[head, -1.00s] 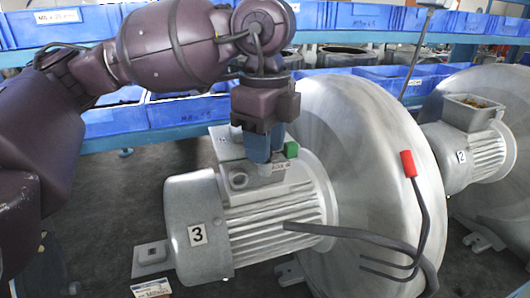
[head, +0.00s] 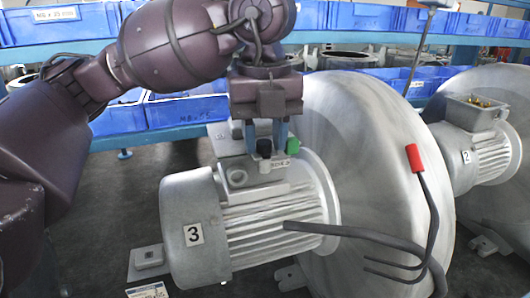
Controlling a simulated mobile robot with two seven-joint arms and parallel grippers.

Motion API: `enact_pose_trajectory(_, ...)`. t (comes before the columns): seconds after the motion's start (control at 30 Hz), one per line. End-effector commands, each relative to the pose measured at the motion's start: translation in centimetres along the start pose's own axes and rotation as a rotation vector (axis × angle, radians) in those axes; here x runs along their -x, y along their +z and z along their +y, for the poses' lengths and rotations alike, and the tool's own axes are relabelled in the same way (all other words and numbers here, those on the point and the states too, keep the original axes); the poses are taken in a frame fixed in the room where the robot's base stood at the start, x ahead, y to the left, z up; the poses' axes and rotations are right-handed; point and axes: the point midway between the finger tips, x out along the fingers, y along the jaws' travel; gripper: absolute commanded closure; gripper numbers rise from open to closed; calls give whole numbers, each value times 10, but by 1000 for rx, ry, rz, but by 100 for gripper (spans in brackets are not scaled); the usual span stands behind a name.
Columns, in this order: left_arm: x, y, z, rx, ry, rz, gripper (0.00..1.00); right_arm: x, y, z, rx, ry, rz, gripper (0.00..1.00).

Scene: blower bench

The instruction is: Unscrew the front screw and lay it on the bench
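Blower 3's grey motor (head: 195,205) lies on its side at the bench's centre, with a terminal box on top. A small black-topped screw (head: 264,148) with a pale base stands upright on the box's near edge; I take it for the front screw. My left gripper (head: 265,143) points straight down over the box. Its two blue fingers are apart, one to each side of the black top, with gaps visible between. I cannot tell its exact depth relative to the fingers. A green part (head: 292,146) sits just right of the fingers. My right gripper is not in view.
A large silver fan housing (head: 370,140) stands right of the motor. A dark cable with a red end (head: 413,158) rises in front of it. Motor 2 (head: 483,155) is at the right. Blue bins (head: 187,112) line the back. Dark bench surface (head: 110,200) is clear at left.

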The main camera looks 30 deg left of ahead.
Motion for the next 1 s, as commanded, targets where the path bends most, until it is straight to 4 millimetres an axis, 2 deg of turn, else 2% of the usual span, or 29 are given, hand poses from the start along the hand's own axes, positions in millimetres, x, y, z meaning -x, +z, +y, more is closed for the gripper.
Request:
enact_pose_trajectory(0.23, -2, 0, 0, -259, 0, 1, 66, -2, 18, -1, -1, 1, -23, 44)
enact_pose_trajectory(1.0, -2, 0, -1, -1091, -1, 2, 66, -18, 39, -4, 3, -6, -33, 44)
